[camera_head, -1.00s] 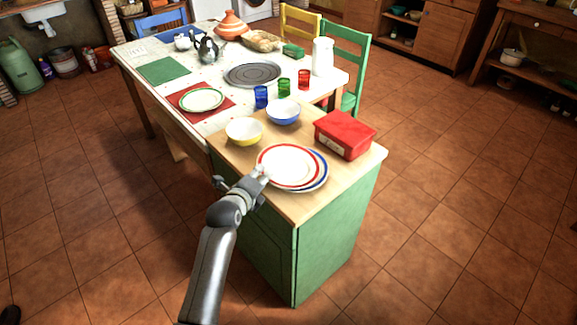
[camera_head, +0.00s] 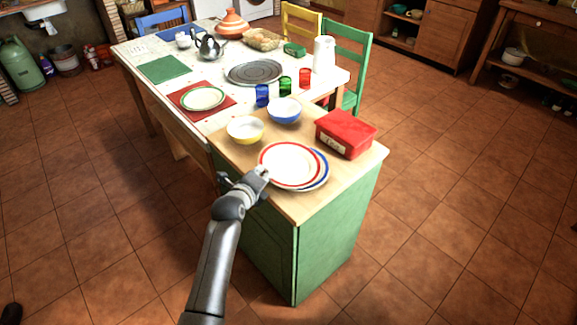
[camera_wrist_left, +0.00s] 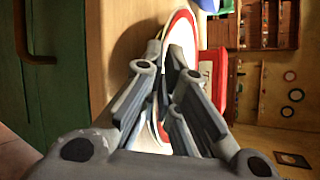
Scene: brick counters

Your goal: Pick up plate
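A white plate with a red rim (camera_head: 290,163) lies on top of a blue-rimmed plate (camera_head: 323,174) on the wooden top of the green counter. My left gripper (camera_head: 264,172) is at the near left edge of this stack. In the left wrist view its fingers (camera_wrist_left: 167,60) come close together on either side of the red-rimmed plate (camera_wrist_left: 184,24). The fingers hide part of the rim, so I cannot tell whether they clamp it. The plate shows no clear lift. My right gripper is not in view.
A yellow bowl (camera_head: 245,129), a blue bowl (camera_head: 284,110) and a red box (camera_head: 345,134) stand behind the plates. The long table (camera_head: 215,118) beyond carries cups, a grey tray (camera_head: 254,72) and a white jug (camera_head: 323,55). Floor right of the counter is clear.

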